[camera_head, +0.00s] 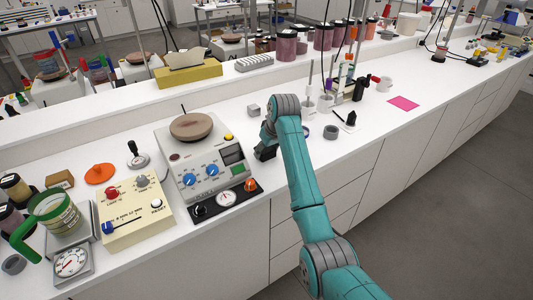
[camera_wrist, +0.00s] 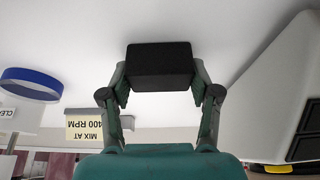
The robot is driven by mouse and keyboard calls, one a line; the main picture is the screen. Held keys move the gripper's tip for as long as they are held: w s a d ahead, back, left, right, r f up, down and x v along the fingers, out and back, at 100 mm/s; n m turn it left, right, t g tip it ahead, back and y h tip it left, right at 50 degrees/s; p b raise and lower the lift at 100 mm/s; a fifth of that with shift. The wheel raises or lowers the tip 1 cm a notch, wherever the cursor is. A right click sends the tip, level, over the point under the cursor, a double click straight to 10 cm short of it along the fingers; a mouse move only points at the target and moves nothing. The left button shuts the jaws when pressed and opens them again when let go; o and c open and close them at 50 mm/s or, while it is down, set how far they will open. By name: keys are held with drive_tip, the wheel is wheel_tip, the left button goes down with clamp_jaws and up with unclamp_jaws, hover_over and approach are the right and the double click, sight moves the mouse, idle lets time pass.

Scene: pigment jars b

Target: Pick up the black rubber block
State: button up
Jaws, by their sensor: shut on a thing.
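The black rubber block (camera_wrist: 160,66) is a dark, plain block between the two fingers of my gripper (camera_wrist: 160,78) in the wrist view. The fingers press on its left and right ends. In the head view my gripper (camera_head: 266,150) is low over the white bench, just right of the stirrer hotplate. There the block cannot be told apart from the dark gripper. I cannot tell whether the block touches the bench.
The hotplate (camera_head: 207,163) stands close on the left, with a brown dish (camera_head: 191,127) on top. A grey cube (camera_head: 254,110) lies behind. A blue ring (camera_wrist: 30,84) and a "MIX AT 400 RPM" card (camera_wrist: 85,127) are nearby. A pink sheet (camera_head: 403,103) lies farther right.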

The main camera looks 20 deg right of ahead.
sight(267, 149)
wheel_tip(267, 149, up, 10)
idle(0.6)
